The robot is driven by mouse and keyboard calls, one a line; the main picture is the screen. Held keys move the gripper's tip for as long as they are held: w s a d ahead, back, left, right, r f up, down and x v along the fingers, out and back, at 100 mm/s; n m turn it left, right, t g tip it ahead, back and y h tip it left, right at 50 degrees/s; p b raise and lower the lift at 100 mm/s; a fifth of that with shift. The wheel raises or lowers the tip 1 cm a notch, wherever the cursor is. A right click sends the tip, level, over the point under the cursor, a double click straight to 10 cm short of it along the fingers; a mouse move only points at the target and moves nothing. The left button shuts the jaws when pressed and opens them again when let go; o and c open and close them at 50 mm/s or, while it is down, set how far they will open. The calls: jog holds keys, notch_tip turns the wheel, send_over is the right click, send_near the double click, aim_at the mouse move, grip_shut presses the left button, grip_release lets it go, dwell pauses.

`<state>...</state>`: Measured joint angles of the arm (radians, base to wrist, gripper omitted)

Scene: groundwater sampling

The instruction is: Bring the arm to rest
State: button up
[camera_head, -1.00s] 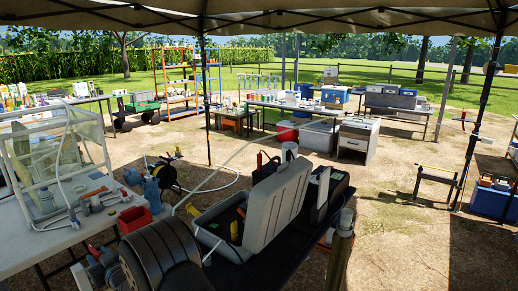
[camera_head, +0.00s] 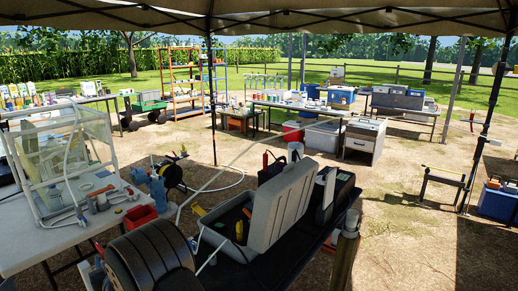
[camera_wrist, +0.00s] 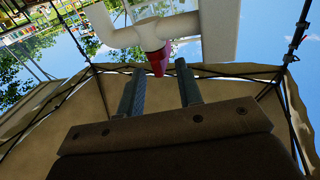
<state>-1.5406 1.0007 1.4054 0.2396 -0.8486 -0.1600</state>
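My gripper (camera_wrist: 158,76) shows in the wrist view as two dark fingers standing apart above a wide dark mount. It is open, and nothing is seen held in it. A red conical piece (camera_wrist: 155,60) on a white pipe fitting (camera_wrist: 150,33) shows between and beyond the fingertips. It looks apart from both fingers, but how far off it is I cannot tell. I cannot make out my gripper in the head view.
A black ribbed wheel-like thing (camera_head: 150,262) and an open grey case (camera_head: 283,205) are close in front. A white table (camera_head: 45,248) with a clear-walled frame (camera_head: 62,160) stands at left. Loaded tables (camera_head: 300,106) stand farther back. Bare ground (camera_head: 405,225) is open at right.

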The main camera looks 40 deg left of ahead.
jog(key=v, duration=1.2)
jog(key=shift+d, duration=0.35)
jog(key=o, duration=1.5)
jog(key=shift+c, duration=0.2)
jog(key=s+a+g+h, duration=0.1)
jog(key=s+a+f+n+g+h, duration=0.1)
jog(key=a, duration=0.1)
jog(key=s+a+n+g+h, duration=0.1)
jog(key=a+h, duration=0.1)
jog(key=shift+s+f+g, duration=0.3)
jog(key=shift+s, duration=0.05)
jog(key=w+d+r+t+h, duration=0.4)
jog(key=w+d+r+h, duration=0.3)
jog(key=h, duration=0.4)
jog(key=shift+n, duration=0.4)
jog(key=x, duration=0.6)
jog(key=a+x, duration=0.1)
jog(key=x, duration=0.2)
jog(key=shift+w+r, duration=0.2)
jog(key=shift+r, duration=0.05)
jog(key=shift+r, duration=0.1)
